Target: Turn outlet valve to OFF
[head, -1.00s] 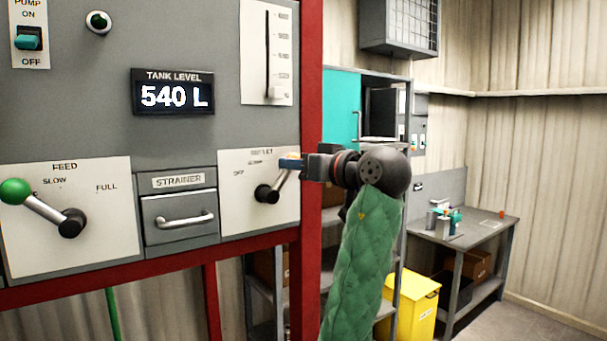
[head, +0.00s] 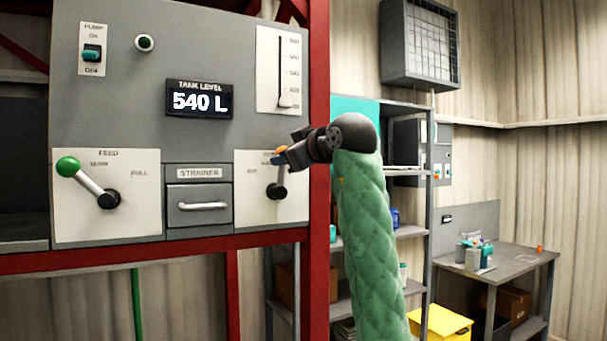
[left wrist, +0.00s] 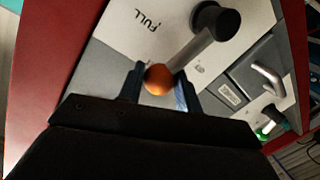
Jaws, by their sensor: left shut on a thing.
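The outlet valve is a dark hub (head: 276,191) with a short lever on a white plate (head: 246,204) at the right of the grey panel. Its lever points nearly straight up in the head view. My left gripper (head: 280,156) is shut on the orange knob at the lever's end. In the left wrist view the orange knob (left wrist: 159,79) sits between the two fingers, with the lever running to the black hub (left wrist: 215,20). FULL is readable there; the gripper hides most of the outlet lettering in the head view. My right gripper is not in view.
The feed lever with a green knob (head: 68,167) points up-left on the panel's left. A strainer drawer (head: 199,205) lies between the valves. The tank level display (head: 199,99) reads 540 L. A red post (head: 319,120) stands just right of the outlet plate.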

